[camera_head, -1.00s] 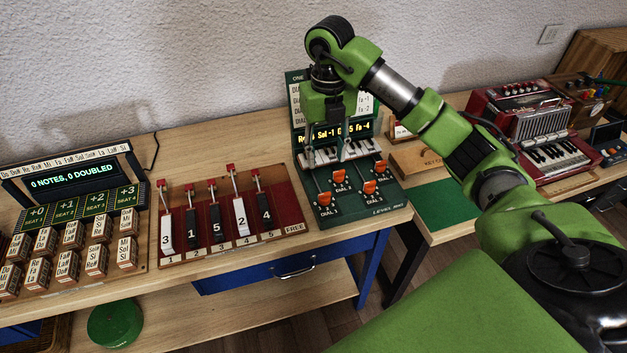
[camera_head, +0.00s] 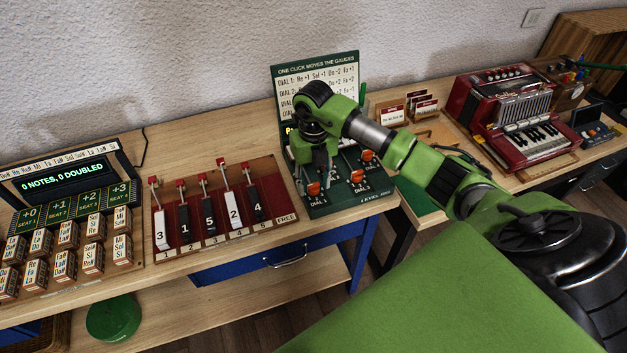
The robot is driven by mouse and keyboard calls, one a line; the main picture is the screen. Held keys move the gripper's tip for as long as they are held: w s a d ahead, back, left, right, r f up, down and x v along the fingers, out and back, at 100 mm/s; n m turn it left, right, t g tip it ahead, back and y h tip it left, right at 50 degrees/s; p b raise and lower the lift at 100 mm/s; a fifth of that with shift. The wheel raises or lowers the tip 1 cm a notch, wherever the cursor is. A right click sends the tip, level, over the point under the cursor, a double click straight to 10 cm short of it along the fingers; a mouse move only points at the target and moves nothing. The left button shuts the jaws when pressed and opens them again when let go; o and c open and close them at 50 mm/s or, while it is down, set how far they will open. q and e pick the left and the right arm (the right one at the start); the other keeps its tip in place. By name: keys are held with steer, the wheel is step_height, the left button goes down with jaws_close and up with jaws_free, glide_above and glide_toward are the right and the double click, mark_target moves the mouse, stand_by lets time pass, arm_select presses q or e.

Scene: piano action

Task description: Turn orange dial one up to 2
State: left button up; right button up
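A green dial board (camera_head: 345,207) with orange dials stands on the table, right of the lever board. Three orange dials show: one at front left (camera_head: 313,188), one at front right (camera_head: 357,175) and one at back right (camera_head: 367,155). The back left dial, labelled dial 1 earlier, is hidden behind my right gripper. My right gripper (camera_head: 316,176) points down over the board's left side. Its two fingers look parted, one on each side in the picture of the front left dial's top. I cannot tell whether they touch a dial. My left gripper is not in view.
A sign panel (camera_head: 318,68) rises behind the dials, its lower part and display mostly covered by my arm. The lever board (camera_head: 225,238) is close on the left. Card holders (camera_head: 392,115) and a red accordion-like instrument (camera_head: 510,115) stand to the right.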

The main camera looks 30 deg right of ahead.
steer(key=c, duration=1.1)
steer(key=shift+c, duration=0.2)
steer(key=n+b, duration=0.4)
steer(key=shift+w+f, duration=0.1)
steer(key=n+b, duration=0.3)
steer(key=n, duration=0.2)
steer(key=shift+b, duration=0.35)
steer(key=n+b, duration=0.3)
steer(key=n, duration=0.1)
steer(key=shift+r+n+b, duration=0.2)
steer(key=shift+n+b, duration=0.95)
steer(key=shift+n, duration=1.35)
